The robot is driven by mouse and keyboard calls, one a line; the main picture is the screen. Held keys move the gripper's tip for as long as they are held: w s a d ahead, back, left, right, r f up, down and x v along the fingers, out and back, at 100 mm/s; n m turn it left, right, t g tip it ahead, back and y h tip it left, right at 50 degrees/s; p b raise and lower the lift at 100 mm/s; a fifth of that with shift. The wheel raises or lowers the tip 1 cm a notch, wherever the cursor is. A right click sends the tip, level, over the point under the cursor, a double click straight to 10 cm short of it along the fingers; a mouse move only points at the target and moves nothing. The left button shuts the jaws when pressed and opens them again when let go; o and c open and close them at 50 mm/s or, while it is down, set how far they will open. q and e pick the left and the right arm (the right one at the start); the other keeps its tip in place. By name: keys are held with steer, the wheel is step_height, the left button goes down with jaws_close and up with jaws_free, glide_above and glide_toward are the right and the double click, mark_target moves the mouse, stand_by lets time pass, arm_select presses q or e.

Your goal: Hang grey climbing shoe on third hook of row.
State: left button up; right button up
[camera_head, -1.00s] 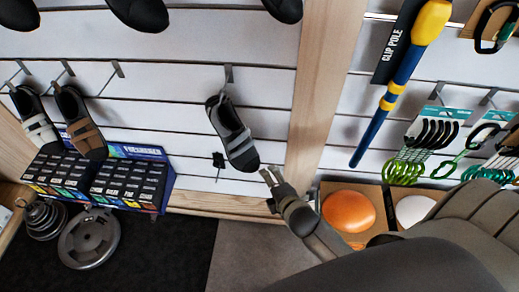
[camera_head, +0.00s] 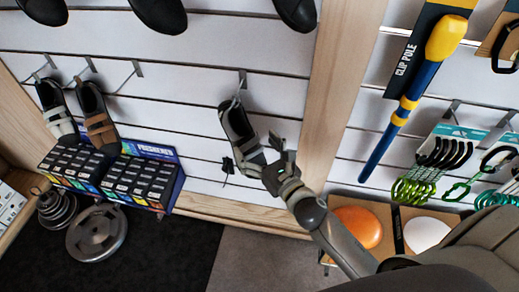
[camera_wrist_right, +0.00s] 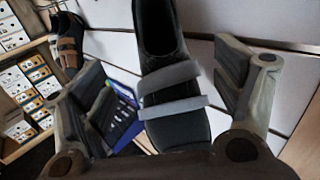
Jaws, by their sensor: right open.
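The grey climbing shoe (camera_head: 234,122), dark with grey straps, hangs toe-down from a hook (camera_head: 242,80) on the slatted wall. My right gripper (camera_head: 264,154) is open at the lower part of this shoe and partly hides it. In the right wrist view the shoe (camera_wrist_right: 168,95) stands between the two spread fingers, with gaps on both sides. To the left in the same row, the third hook (camera_head: 131,72) is bare. A shoe with pale straps (camera_head: 56,112) and a brown shoe (camera_head: 97,115) hang on the first two hooks. My left gripper is not in view.
A display box (camera_head: 140,180) stands below the left shoes. Metal weight plates (camera_head: 97,232) lie on the floor. A wooden post (camera_head: 338,90) and the clip pole (camera_head: 412,95) are right of the shoe. Dark shoes (camera_head: 160,12) hang above.

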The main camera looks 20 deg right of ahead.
mark_target(246, 134)
steer(key=w, duration=0.4)
steer(key=shift+w+a+r+p, duration=0.1)
steer(key=shift+w+a+p, duration=0.1)
steer(key=shift+a+p, duration=0.2)
steer(key=w, duration=0.3)
steer(key=shift+w+a, duration=0.35)
steer(key=shift+w, duration=0.05)
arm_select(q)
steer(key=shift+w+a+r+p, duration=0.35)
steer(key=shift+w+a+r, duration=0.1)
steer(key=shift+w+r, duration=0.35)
arm_select(e)
steer(key=shift+w+a, duration=0.2)
steer(key=shift+w, duration=0.6)
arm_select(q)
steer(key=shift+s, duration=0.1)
arm_select(e)
steer(key=c, duration=1.3)
steer(key=shift+s+r+p, duration=0.1)
steer(key=shift+r+p, duration=0.4)
steer(key=shift+p, duration=0.05)
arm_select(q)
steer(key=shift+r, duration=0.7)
arm_select(e)
steer(key=shift+a, duration=0.1)
steer(key=shift+s, duration=0.1)
